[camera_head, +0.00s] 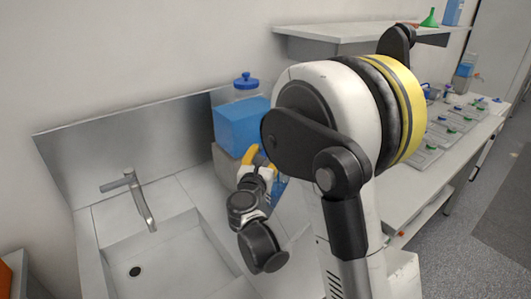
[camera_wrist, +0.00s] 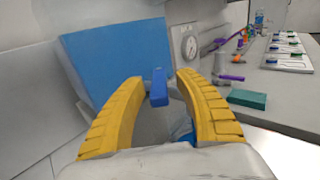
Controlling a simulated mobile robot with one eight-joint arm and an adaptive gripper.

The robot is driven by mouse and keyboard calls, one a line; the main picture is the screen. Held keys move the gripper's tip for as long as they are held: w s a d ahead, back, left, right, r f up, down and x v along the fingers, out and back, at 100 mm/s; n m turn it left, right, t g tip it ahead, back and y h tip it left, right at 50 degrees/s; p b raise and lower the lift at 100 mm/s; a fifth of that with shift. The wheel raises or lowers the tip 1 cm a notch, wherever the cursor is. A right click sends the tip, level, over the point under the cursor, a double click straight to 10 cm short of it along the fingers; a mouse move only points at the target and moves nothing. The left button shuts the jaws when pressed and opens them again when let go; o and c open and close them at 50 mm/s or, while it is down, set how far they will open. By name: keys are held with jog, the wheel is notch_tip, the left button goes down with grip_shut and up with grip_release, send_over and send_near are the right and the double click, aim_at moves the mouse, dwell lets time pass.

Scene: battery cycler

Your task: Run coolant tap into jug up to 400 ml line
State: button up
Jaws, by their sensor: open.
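The coolant tank (camera_head: 241,122), clear and holding blue liquid under a blue lid (camera_head: 246,81), stands on a grey block beside the sink. Its blue liquid fills much of the wrist view (camera_wrist: 120,62). A small blue tap lever (camera_wrist: 158,87) shows between the yellow fingertips of my gripper (camera_wrist: 158,80). My gripper is open, with a finger on either side of the lever; I cannot tell whether either touches it. In the head view my gripper (camera_head: 258,158) is at the tank's lower front. A patch of blue (camera_wrist: 183,133) shows below, mostly hidden; I cannot tell whether it is the jug.
A sink (camera_head: 165,262) with a metal faucet (camera_head: 138,198) is at the left. In the wrist view a round gauge (camera_wrist: 190,46), purple-handled items (camera_wrist: 231,78) and a green block (camera_wrist: 247,98) are at the right. A wall shelf (camera_head: 330,32) hangs above; my arm hides much of the bench.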

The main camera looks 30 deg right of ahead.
grip_shut()
jog(key=shift+a, duration=0.15)
jog(key=m+g+h, duration=0.2)
jog(key=w+a+m+g+h, duration=0.1)
jog(key=shift+g+h+b, duration=0.3)
jog(key=shift+w+a+m+g+h, duration=0.1)
jog(key=shift+w+m+g+h, duration=0.2)
jog(key=shift+m+g+h, duration=0.6)
jog(key=shift+w+a+m+g+h, duration=0.1)
jog(key=shift+w+m+g+h, duration=0.25)
jog(key=shift+m+g, duration=0.95)
jog(key=shift+g, duration=0.6)
grip_release()
jog(key=shift+d, duration=0.1)
